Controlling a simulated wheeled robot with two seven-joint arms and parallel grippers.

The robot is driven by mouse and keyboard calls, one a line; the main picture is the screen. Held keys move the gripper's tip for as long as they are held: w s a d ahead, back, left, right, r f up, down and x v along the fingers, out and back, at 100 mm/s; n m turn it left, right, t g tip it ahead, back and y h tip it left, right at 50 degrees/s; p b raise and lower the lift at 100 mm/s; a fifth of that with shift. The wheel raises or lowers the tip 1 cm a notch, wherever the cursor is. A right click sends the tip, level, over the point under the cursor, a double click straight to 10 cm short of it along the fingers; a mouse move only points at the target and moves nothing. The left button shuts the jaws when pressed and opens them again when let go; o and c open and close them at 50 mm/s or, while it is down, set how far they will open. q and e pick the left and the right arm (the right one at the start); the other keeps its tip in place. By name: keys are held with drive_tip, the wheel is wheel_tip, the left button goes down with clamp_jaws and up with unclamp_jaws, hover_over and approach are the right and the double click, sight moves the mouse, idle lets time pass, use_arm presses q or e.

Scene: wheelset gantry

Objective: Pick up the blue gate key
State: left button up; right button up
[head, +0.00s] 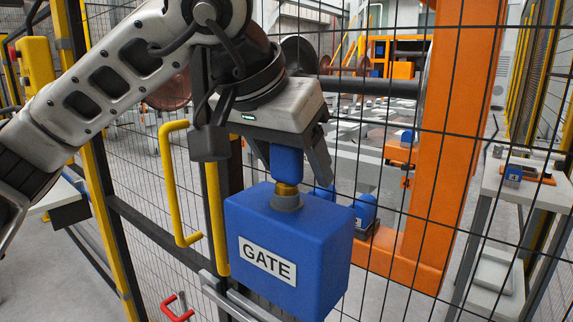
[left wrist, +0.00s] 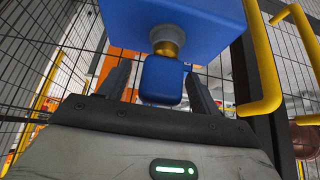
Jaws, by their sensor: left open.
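The blue gate key (head: 287,165) stands upright in the lock on top of the blue box labelled GATE (head: 318,245). A brass-coloured collar shows between the key and the box. My left gripper (head: 290,170) is above the box, pointing down, with its fingers on either side of the key head. In the left wrist view the key (left wrist: 162,82) sits between the two open fingers (left wrist: 160,85), with a gap visible on each side. The box (left wrist: 175,22) fills the top of that view. My right gripper is not in view.
A yellow handle (head: 172,185) and dark mesh fence panels stand close to the left of the box. An orange post (head: 440,150) rises behind the mesh on the right. A side table (head: 530,185) at the far right holds a small blue item (head: 513,174).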

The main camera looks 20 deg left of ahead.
use_arm(q)
drive_tip(key=c, duration=1.1)
drive_tip(key=shift+r, duration=0.15)
